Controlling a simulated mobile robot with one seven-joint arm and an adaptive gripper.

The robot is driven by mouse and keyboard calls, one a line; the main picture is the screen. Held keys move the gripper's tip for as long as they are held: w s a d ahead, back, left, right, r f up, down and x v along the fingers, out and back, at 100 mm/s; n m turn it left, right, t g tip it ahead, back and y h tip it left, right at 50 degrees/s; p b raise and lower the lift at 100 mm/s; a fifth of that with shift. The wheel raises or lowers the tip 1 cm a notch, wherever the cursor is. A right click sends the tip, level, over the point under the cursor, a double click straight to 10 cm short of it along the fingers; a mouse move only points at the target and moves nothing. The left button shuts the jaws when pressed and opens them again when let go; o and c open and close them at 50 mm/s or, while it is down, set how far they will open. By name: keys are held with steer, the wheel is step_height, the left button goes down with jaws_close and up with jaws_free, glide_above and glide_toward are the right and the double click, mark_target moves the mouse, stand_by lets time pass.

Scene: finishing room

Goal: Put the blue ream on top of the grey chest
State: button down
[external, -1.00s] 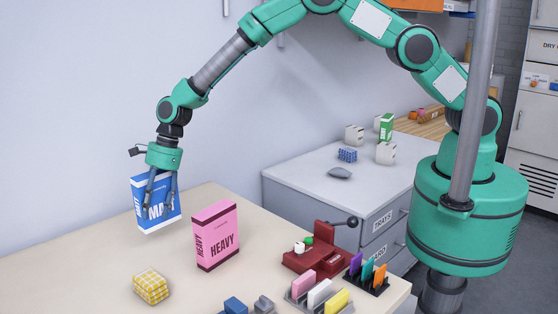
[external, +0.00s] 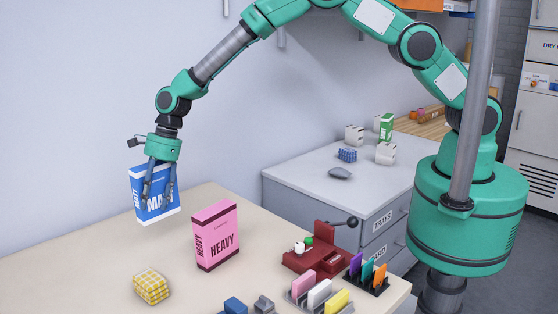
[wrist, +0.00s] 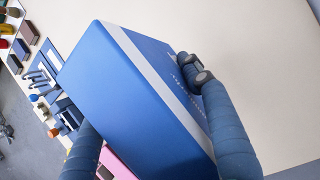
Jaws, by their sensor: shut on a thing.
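The blue ream (external: 155,203), a blue box with a white band and white lettering, is upright at the left in the external view. My gripper (external: 158,188) is shut on its upper part, with a finger on each side, and appears to hold it above the beige table. In the wrist view the blue ream (wrist: 140,85) fills the middle between my two fingers. The grey chest (external: 320,180) with drawers stands beyond the table, right of centre. Its top has a bare area at the left and front.
A pink ream (external: 216,236) stands on the table (external: 90,265) right of the blue one. A yellow checked block (external: 151,287) and a dark red device (external: 315,255) are also there. On the chest are a grey mouse-like object (external: 340,172), a blue rack (external: 347,155) and white blocks (external: 386,153).

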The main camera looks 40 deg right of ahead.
steer(key=shift+w+r, duration=0.1)
stand_by(0.4)
steer(key=w+d+f+m+t+b, duration=0.1)
steer(key=w+d+m, duration=0.25)
steer(key=d, duration=0.95)
steer(key=w+d+f+m+t+h+b, duration=0.1)
steer(key=w+d+m+b, duration=0.3)
steer(key=d, duration=0.8)
steer(key=w+d+f+m+t+p, duration=0.15)
steer(key=w+d, duration=0.45)
steer(key=d, duration=0.7)
steer(key=s+d+f+m+h+b, duration=0.1)
steer(key=s+d+m, duration=0.2)
steer(key=d, duration=0.9)
steer(key=s+d+f+m+t+h+b, duration=0.1)
steer(key=s+d+f+m+b, duration=0.1)
steer(key=d, duration=1)
steer(key=s+d+f+m+h+b, duration=0.1)
steer(key=s+d+m, duration=0.3)
steer(key=d, duration=0.9)
steer(key=shift+s+f+m+b, duration=0.15)
steer(key=shift+f+m+b, duration=0.2)
steer(key=shift+f, duration=0.35)
steer(key=shift+t, duration=0.25)
steer(key=w+d+f+b, duration=0.1)
steer(key=w+b, duration=0.1)
steer(key=w, duration=1.4)
steer(key=shift+f, duration=0.25)
